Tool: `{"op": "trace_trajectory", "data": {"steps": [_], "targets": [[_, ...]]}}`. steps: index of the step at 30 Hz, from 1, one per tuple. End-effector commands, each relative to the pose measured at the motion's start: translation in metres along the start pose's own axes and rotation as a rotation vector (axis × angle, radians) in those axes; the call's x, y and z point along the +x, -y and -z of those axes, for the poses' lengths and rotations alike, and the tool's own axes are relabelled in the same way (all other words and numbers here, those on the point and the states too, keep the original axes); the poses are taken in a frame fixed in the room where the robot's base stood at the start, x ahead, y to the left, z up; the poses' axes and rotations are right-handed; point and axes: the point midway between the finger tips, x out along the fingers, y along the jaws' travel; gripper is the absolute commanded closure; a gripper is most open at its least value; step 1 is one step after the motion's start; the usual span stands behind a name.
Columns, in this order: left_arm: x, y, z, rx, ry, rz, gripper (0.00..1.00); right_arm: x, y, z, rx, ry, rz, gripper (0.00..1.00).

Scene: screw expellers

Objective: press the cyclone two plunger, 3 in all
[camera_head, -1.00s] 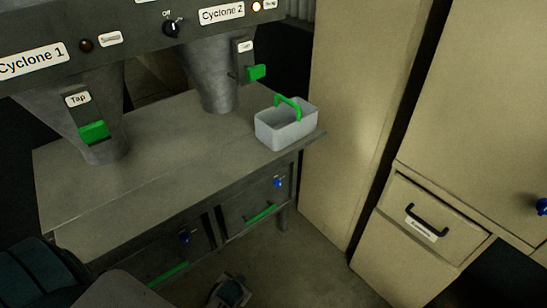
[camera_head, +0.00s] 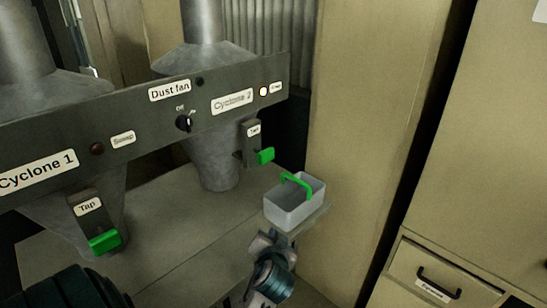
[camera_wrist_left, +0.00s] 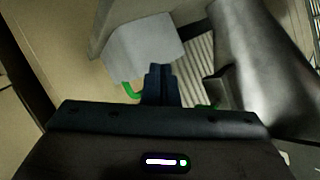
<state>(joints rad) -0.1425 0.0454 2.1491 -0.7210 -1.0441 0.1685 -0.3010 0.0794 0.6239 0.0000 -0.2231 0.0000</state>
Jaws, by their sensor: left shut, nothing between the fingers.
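The cyclone two plunger, a green tap paddle (camera_head: 266,155), sticks out from a plate labelled Tap on the Cyclone 2 cone (camera_head: 215,165). My left gripper (camera_head: 263,242) is below it, near the bench's front edge and just below the grey tub. In the left wrist view its fingers (camera_wrist_left: 161,82) are shut together and empty. A small green piece (camera_wrist_left: 208,107) shows just right of the fingers, partly hidden; I cannot tell for sure that it is the plunger. My right gripper is not in view.
A grey tub (camera_head: 292,208) with a green handle stands on the bench's right end, also in the wrist view (camera_wrist_left: 140,45). The Cyclone 1 paddle (camera_head: 105,242) is at left. The Cyclone 2 lamp (camera_head: 263,91) is lit. Tall beige cabinets (camera_head: 370,130) stand at right.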

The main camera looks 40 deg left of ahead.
Motion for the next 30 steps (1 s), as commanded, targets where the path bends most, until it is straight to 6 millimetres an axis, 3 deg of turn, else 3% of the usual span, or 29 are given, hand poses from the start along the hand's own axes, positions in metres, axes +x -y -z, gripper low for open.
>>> {"op": "trace_trajectory", "data": {"steps": [1, 6, 12, 17, 30], "targets": [[0.008, 0.005, 0.026, 0.000, -0.062, 0.048, 1.00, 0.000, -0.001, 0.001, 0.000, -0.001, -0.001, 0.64], [0.020, 0.021, 0.096, 0.023, -0.241, 0.185, 1.00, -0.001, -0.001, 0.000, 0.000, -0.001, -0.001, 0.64], [0.022, 0.030, 0.147, 0.056, -0.367, 0.277, 1.00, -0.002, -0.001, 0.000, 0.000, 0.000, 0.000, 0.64], [0.021, 0.033, 0.161, 0.068, -0.402, 0.302, 1.00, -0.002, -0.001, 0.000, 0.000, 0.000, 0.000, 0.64], [0.021, 0.033, 0.161, 0.069, -0.403, 0.303, 1.00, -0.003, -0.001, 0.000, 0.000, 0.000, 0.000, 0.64]]}}
